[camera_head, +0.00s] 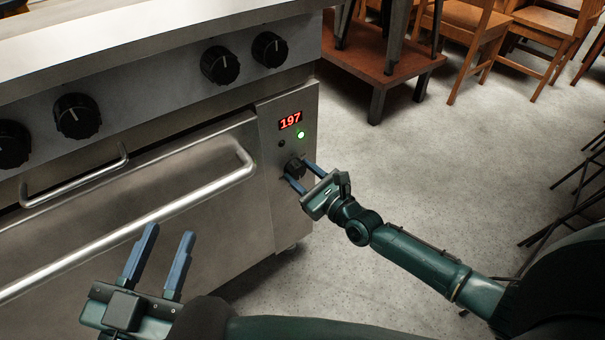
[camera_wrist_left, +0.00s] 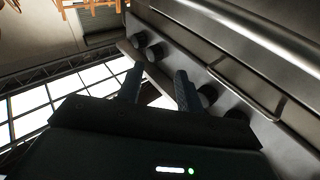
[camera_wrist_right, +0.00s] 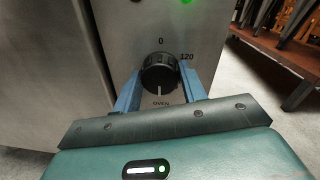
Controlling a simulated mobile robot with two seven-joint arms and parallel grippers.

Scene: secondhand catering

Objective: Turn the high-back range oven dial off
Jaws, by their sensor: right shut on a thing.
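The oven dial (camera_head: 295,168) is a black knob on the range's right-hand panel, below a red display (camera_head: 290,120) reading 197 and a lit green lamp (camera_head: 301,134). In the right wrist view the dial (camera_wrist_right: 160,74) shows its white pointer line pointing down toward the word OVEN, away from the 0 above it; 120 is printed at its upper right. My right gripper (camera_head: 304,175) has its blue fingers on either side of the dial, shut on it. My left gripper (camera_head: 166,262) is open and empty in front of the oven door.
Several black knobs (camera_head: 220,65) line the upper front panel. The oven door handle (camera_head: 170,209) juts out left of the dial, with a smaller handle (camera_head: 75,178) above. A wooden table (camera_head: 385,50) and chairs (camera_head: 470,30) stand behind. The floor (camera_head: 400,160) right of the range is clear.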

